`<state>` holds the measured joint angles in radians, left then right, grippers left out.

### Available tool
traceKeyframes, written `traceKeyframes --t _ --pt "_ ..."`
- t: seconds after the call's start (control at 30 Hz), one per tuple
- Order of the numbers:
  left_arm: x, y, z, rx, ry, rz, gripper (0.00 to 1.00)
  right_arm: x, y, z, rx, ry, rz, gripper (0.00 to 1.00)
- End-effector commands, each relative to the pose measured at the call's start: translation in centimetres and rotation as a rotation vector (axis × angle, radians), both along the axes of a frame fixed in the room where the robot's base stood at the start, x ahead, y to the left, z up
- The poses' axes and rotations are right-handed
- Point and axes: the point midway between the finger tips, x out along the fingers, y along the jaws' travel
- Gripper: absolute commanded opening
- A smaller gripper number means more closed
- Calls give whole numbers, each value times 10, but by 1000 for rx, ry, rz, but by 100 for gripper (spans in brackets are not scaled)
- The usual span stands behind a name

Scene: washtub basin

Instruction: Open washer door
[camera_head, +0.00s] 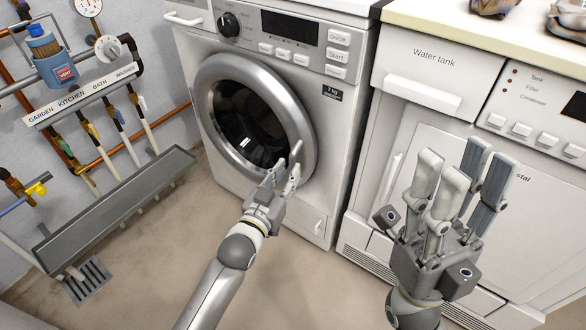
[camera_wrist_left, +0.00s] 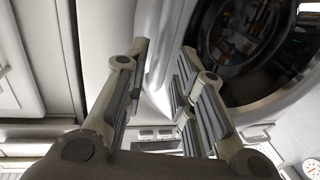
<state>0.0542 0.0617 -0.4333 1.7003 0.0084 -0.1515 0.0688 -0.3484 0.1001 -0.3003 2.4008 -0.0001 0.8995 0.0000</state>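The washer (camera_head: 280,60) is white, and its round door (camera_head: 212,80) has a thick silver rim around dark glass. The door looks shut against the front in the head view. My left gripper (camera_head: 285,168) is at the lower right part of the rim. Its fingers are apart in the left wrist view (camera_wrist_left: 162,60), with the pale rim edge (camera_wrist_left: 168,35) showing beyond the gap and the dark glass to the right. I cannot tell whether they touch the rim. My right gripper (camera_head: 460,170) is raised, open and empty, in front of the neighbouring machine.
A white machine (camera_head: 405,65) labelled "Water tank" stands right of the washer under a pale countertop (camera_head: 480,35). Pipes, valves and a grey trough (camera_head: 115,210) line the left wall. The floor (camera_head: 320,300) before the washer is clear.

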Motion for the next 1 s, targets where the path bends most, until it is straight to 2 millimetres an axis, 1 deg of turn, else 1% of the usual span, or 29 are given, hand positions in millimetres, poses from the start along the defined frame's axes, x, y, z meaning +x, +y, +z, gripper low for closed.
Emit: traceKeyframes --t 0.03,0.07,0.23,0.4,0.63,0.67,0.83,0.87,1.0 --pt "8 -4 -2 -2 -1 0 25 0 0 -6 -1 -1 0 40" --pt "12 -6 -2 -2 -1 -1 25 0 0 -8 0 -2 0 40" --pt "28 -13 -1 -1 0 0 25 3 1 -2 -3 -29 -2 40" --pt "35 -16 -1 0 1 0 25 4 1 0 -4 -39 -2 40" --pt "35 -16 0 1 2 0 25 4 1 1 -4 -40 -2 40" --pt "35 -16 0 1 2 0 23 4 1 1 -4 -40 -2 40" --pt "35 -16 0 0 1 0 2 4 1 1 -4 -40 -2 40" --pt "35 -16 0 1 2 0 0 4 1 1 -4 -40 -1 40" --pt "35 -16 0 0 1 0 0 4 1 1 -4 -40 -1 40"
